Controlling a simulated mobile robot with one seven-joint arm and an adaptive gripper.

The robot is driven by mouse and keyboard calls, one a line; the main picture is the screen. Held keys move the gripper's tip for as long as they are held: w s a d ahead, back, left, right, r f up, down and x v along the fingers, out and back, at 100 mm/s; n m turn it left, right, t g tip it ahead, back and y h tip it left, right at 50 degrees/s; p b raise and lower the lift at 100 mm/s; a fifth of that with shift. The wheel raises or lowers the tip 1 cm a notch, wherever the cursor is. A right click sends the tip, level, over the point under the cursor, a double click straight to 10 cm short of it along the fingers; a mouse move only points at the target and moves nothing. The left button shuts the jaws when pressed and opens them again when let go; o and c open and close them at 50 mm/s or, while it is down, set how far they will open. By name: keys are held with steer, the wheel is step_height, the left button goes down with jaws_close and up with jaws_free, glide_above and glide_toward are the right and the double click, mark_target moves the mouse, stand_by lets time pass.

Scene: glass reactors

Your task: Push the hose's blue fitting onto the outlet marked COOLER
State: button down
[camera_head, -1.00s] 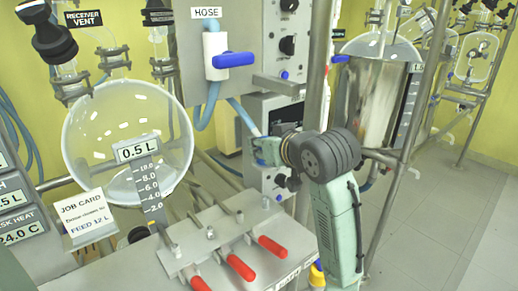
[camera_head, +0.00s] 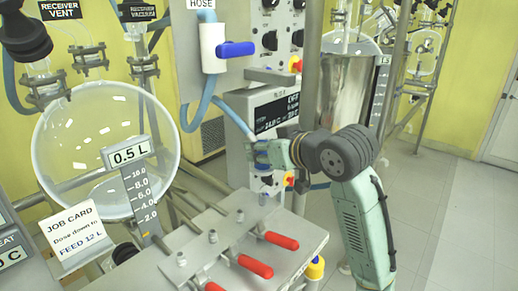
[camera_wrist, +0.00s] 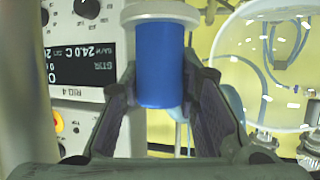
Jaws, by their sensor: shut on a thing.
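My gripper (camera_head: 259,152) is shut on the blue fitting (camera_wrist: 160,62), which shows between its two dark fingers in the wrist view. The fitting is a blue cylinder with a pale collar at its top in that view. The light blue hose (camera_head: 190,112) hangs in a loop from the white holder under the HOSE sign and runs to my gripper. My gripper is in front of a grey control unit (camera_head: 238,105) with a dark display. I cannot read the COOLER mark in any view.
A steel bench (camera_head: 225,235) with red-handled levers (camera_head: 255,266) lies in front of my gripper. A large glass vessel (camera_head: 75,150) stands at left. A blue-handled valve (camera_head: 236,48) is above. A steel post (camera_head: 308,90) and metal vessel (camera_head: 345,95) stand right. Floor is open at right.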

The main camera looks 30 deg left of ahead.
steer(key=shift+r, duration=0.25)
steer(key=shift+r+p, duration=1.5)
steer(key=shift+r, duration=0.2)
stand_by(0.3)
